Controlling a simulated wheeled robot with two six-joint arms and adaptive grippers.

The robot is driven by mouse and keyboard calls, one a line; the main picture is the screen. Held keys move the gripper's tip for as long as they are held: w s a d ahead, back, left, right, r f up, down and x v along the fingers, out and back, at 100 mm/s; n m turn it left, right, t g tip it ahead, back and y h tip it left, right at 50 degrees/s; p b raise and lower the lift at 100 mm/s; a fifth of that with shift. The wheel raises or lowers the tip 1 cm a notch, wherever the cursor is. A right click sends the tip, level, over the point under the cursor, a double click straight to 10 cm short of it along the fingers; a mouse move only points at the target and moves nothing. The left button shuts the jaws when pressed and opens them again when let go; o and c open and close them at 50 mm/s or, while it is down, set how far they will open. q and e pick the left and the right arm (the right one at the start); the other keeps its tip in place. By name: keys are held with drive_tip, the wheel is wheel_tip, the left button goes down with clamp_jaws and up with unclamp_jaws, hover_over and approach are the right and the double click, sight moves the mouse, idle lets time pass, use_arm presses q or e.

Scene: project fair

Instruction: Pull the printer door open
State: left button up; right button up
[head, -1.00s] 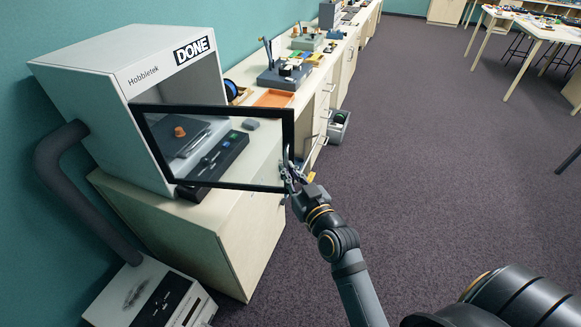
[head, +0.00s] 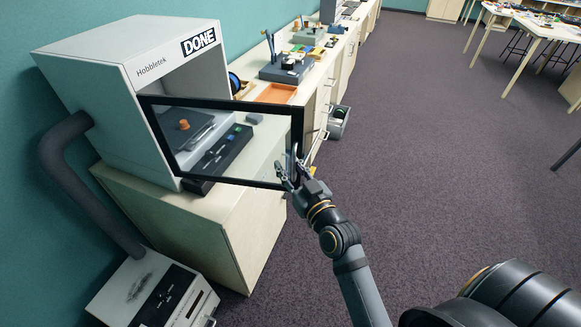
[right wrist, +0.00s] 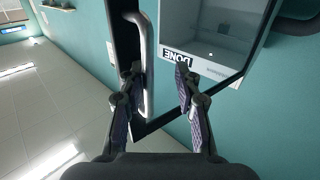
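The printer (head: 130,85) is a pale box labelled Hobbletek, with a DONE sign on its top front edge. Its printer door (head: 222,104), a clear pane in a black frame, stands swung out from the front, hinged on the left. The door's handle (head: 294,158) is on its free right edge. My right gripper (head: 287,172) is at that edge, fingers spread. In the right wrist view the silvery handle (right wrist: 149,65) shows between the open fingers (right wrist: 157,73), closer to the left one; contact cannot be told. My left gripper is not in view.
An orange print (head: 184,125) sits inside the printer. The printer stands on a cabinet (head: 225,225), with a grey hose (head: 62,170) leading to a filter box (head: 150,295) on the floor. Carpet to the right is clear.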

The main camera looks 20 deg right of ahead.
drive_tip(key=shift+s+d, duration=0.15)
drive_tip(key=shift+d, duration=0.25)
drive_tip(key=shift+s+f, duration=0.1)
drive_tip(key=shift+s, duration=0.2)
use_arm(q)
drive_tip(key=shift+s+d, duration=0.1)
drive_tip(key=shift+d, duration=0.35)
use_arm(e)
drive_tip(key=s, duration=0.7)
drive_tip(key=shift+d, duration=0.25)
drive_tip(key=shift+w, duration=0.1)
drive_tip(key=shift+c, duration=0.3)
